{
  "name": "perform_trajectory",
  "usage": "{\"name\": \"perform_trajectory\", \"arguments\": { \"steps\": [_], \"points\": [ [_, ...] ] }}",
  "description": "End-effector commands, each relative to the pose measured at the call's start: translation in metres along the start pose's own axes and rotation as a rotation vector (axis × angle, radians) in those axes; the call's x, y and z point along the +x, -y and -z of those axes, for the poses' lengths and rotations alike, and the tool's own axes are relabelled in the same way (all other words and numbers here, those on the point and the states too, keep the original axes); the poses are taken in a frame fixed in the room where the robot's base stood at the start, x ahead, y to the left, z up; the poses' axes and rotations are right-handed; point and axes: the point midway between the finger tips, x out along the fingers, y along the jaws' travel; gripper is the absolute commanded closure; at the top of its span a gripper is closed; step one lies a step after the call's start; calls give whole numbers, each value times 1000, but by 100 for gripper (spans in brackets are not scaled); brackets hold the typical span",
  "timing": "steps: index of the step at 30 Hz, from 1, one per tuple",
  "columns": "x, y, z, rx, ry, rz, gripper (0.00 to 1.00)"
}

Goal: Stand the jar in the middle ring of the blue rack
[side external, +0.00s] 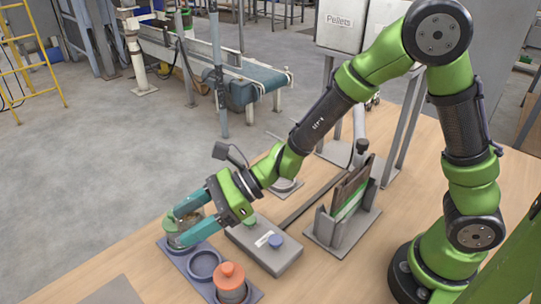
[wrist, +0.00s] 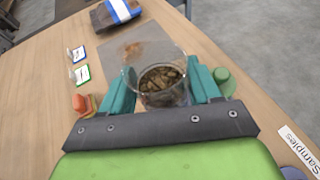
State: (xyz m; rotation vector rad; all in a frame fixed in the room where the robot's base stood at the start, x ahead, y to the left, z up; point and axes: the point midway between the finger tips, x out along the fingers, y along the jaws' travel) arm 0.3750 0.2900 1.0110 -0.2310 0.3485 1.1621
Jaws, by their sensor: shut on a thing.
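The jar (wrist: 163,88) is clear, with brown chunks in its lower part and no lid visible. My gripper (wrist: 162,88) is shut on it, one teal finger on each side. In the side view my gripper (side external: 181,225) is over the left part of the blue rack (side external: 179,264), and the jar is hard to make out between the fingers. The middle ring (side external: 204,263) looks empty. An orange-lidded jar (side external: 230,282) stands in the right ring; a green-lidded jar (wrist: 223,80) shows beside my right finger in the wrist view. The jar's height above the rack is unclear.
A grey box with a blue knob (side external: 276,241) lies close behind the rack. A slotted stand (side external: 345,222) is farther right. A grey mat (side external: 115,292) lies at the front left.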

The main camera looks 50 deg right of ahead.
Motion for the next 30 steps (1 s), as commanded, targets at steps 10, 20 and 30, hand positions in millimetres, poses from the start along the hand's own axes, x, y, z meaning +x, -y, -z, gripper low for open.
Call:
{"name": "perform_trajectory", "arguments": {
  "steps": [10,20,30],
  "points": [
    [22,0,54,3,0,0,79],
    [38,0,91,3,0,-1,79],
    [43,1,101,-2,4,1,79]
  ]
}}
